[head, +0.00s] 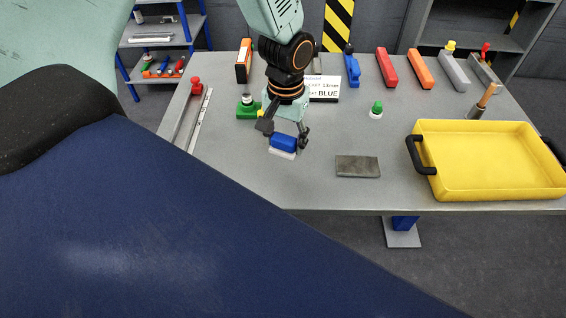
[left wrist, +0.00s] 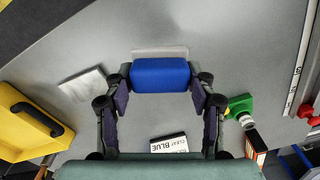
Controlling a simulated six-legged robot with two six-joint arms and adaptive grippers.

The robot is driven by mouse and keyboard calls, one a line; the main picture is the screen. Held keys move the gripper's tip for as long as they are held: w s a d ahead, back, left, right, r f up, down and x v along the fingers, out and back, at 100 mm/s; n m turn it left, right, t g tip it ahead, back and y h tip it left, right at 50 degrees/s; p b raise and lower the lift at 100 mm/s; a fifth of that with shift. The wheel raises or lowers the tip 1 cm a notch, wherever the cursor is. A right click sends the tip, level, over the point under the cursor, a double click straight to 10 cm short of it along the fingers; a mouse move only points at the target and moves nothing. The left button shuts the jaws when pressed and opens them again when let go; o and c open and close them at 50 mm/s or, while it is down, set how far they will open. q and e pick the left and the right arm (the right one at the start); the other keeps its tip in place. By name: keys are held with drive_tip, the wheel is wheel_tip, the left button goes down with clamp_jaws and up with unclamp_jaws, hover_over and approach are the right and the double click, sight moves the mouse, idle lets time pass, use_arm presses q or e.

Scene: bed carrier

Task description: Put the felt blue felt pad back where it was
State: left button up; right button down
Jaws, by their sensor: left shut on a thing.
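The blue felt pad (head: 284,141) is a small blue block between the fingers of my left gripper (head: 283,136). In the left wrist view the blue pad (left wrist: 160,74) spans the gap between both fingertips, and the left gripper (left wrist: 160,84) is shut on it. A pale flat strip (head: 283,154) shows just below the pad in the head view; it also shows beyond the pad in the left wrist view (left wrist: 165,54). I cannot tell whether pad and strip touch. A white card reading "BLUE" (head: 325,93) stands behind the gripper. My right gripper is not in view.
On the grey table (head: 330,195) lie a dark grey plate (head: 357,166) and a yellow tray (head: 430,188). Coloured bars, including a blue one (head: 352,70), line the back.

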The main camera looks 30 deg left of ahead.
use_arm(q)
hover_over(283, 173)
drive_tip(key=f, duration=0.5)
drive_tip(key=shift+a+f, duration=0.1)
drive_tip(key=shift+a, duration=0.15)
drive_tip(key=shift+w+f, duration=0.1)
drive_tip(key=shift+f, duration=0.2)
drive_tip(key=shift+d+f+b, duration=0.15)
drive_tip(key=shift+d+b, duration=0.1)
drive_tip(key=shift+b, duration=0.05)
drive_tip(key=f, duration=0.3)
drive_tip(key=shift+d, duration=0.2)
drive_tip(key=shift+a+f, duration=0.25)
drive_tip(key=shift+a, duration=0.1)
drive_tip(key=shift+d, duration=0.3)
drive_tip(key=o, duration=1)
drive_tip(key=shift+a+f, duration=0.15)
drive_tip(key=shift+a, duration=0.1)
drive_tip(key=shift+d, duration=0.1)
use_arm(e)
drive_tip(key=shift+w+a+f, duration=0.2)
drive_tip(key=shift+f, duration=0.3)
